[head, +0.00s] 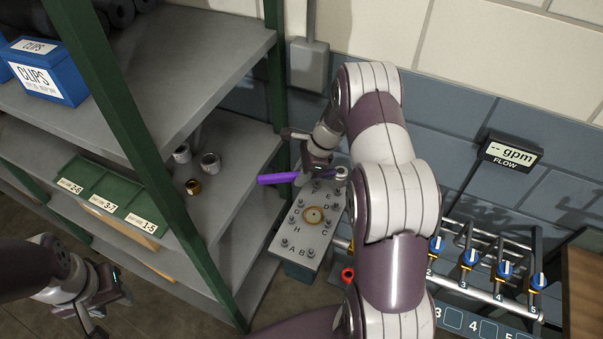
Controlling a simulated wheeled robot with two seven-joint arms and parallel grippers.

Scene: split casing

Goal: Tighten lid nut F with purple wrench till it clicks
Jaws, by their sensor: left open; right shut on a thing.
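The lid (312,240) is a grey plate with several upright studs and nuts around a round brass-coloured centre. My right gripper (308,176) is at the lid's far end, shut on the purple wrench (276,179). The wrench lies roughly level, its handle pointing left past the lid's edge. Its head end is near the far studs; I cannot tell whether it sits on nut F. My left gripper (105,318) is open and empty at lower left, away from the lid.
A green-posted grey shelf (225,50) stands left of the lid, holding a blue clips bin (45,72), a green divided bin (115,195) and small metal parts (210,162). A pipe rack with blue-handled valves (469,258) and a flow display (512,153) are at right.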

